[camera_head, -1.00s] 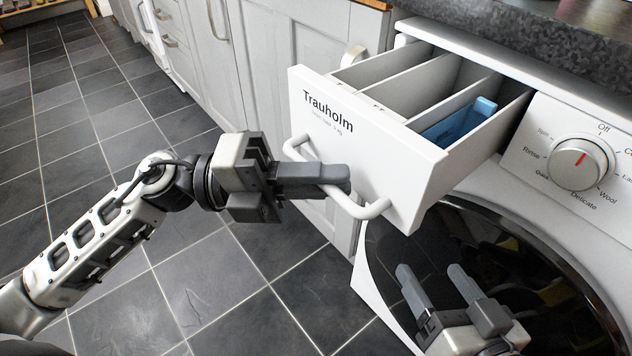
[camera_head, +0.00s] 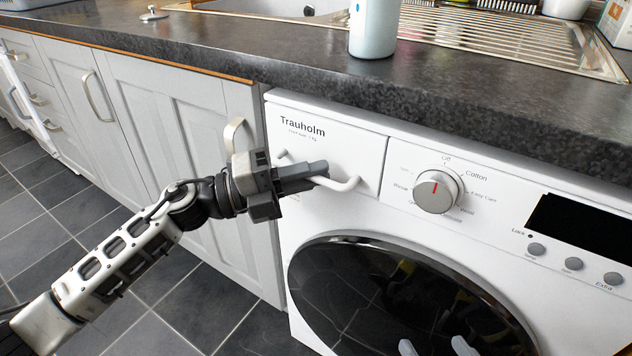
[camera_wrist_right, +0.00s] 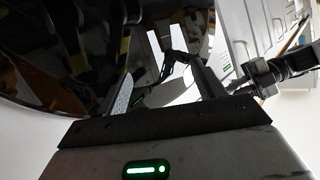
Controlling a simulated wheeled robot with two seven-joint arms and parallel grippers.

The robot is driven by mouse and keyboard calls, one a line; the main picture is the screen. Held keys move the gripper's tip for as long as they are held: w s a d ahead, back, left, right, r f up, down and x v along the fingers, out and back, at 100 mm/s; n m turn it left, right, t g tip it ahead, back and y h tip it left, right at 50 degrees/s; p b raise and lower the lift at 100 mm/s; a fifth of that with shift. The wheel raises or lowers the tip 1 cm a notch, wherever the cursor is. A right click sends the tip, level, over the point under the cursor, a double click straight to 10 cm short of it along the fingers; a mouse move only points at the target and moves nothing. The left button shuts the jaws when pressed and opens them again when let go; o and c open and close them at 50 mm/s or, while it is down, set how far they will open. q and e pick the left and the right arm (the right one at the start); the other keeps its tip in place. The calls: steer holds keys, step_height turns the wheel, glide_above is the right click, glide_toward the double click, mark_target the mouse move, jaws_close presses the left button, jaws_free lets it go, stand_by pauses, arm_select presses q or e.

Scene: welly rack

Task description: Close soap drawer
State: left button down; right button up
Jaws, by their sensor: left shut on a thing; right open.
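The soap drawer (camera_head: 350,150) is the white front panel marked Trauholm at the upper left of the washing machine (camera_head: 400,225). Its front looks flush with the machine's face, and its compartments are hidden. My left gripper (camera_head: 318,174) is shut on the drawer's white bar handle (camera_head: 347,184). My right gripper (camera_head: 436,347) shows only its fingertips at the bottom edge of the head view, in front of the round door. In the right wrist view its two fingers (camera_wrist_right: 165,90) are apart with nothing between them.
A dark worktop (camera_head: 470,95) overhangs the machine, with a pale bottle (camera_head: 373,28) and a metal drainer (camera_head: 510,40) on it. A dial (camera_head: 437,191) sits right of the drawer. Grey cupboards (camera_head: 170,125) stand to the left, above a clear tiled floor (camera_head: 190,315).

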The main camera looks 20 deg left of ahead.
arm_select(q)
steer(key=shift+w, duration=0.15)
steer(key=c, duration=1.7)
jaws_free()
steer(key=shift+c, duration=0.2)
arm_select(e)
steer(key=shift+s+f, duration=0.1)
arm_select(q)
steer(key=shift+a, duration=0.15)
steer(key=v, duration=1.5)
steer(key=shift+s+a+p, duration=0.25)
steer(key=shift+s+p, duration=0.05)
steer(key=shift+p, duration=0.05)
arm_select(e)
steer(key=shift+d+f, duration=0.15)
arm_select(q)
steer(key=shift+r, duration=0.1)
